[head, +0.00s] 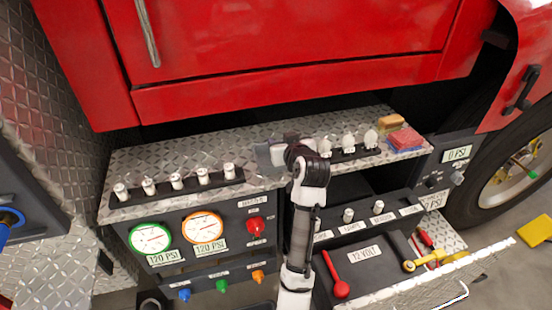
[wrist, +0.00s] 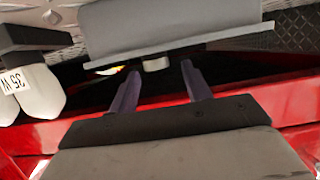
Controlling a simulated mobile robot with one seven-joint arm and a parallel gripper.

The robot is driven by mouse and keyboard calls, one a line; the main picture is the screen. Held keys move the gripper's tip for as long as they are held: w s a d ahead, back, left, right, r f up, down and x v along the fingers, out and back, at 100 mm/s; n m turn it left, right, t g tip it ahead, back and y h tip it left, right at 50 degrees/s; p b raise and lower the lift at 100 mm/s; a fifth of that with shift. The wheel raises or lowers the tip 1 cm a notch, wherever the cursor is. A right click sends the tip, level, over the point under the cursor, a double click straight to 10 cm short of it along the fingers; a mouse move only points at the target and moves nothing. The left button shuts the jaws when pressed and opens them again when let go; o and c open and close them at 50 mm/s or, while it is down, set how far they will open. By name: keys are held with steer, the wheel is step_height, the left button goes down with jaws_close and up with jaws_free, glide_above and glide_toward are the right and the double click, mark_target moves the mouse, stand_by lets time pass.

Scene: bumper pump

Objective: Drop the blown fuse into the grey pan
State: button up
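The grey pan (head: 264,156) stands on the diamond-plate shelf, just left of my gripper (head: 295,152). In the wrist view, which looks upside down, the pan (wrist: 170,25) fills the top middle with its rim towards my fingers. My gripper (wrist: 160,80) is open, its two dark fingers apart at the rim; the tips seem partly hidden by it. A small pale cylinder (wrist: 155,64), likely the fuse, shows at the rim between the fingers, with gaps on both sides. Whether it rests in the pan is hidden.
A black strip with several white fuses (head: 176,181) lies left on the shelf. A bulb strip (head: 349,145) stands close right of my gripper; one 35 W bulb (wrist: 36,92) shows in the wrist view. A red block (head: 405,139) and sponge (head: 391,122) lie farther right. The red truck body (head: 290,85) overhangs behind.

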steer(key=shift+s, duration=0.1)
steer(key=b+v, duration=0.2)
steer(key=v, duration=1.1)
steer(key=shift+s+r+b, duration=0.2)
steer(key=shift+s+b, duration=0.1)
steer(key=shift+b, duration=0.1)
steer(key=shift+d, duration=0.1)
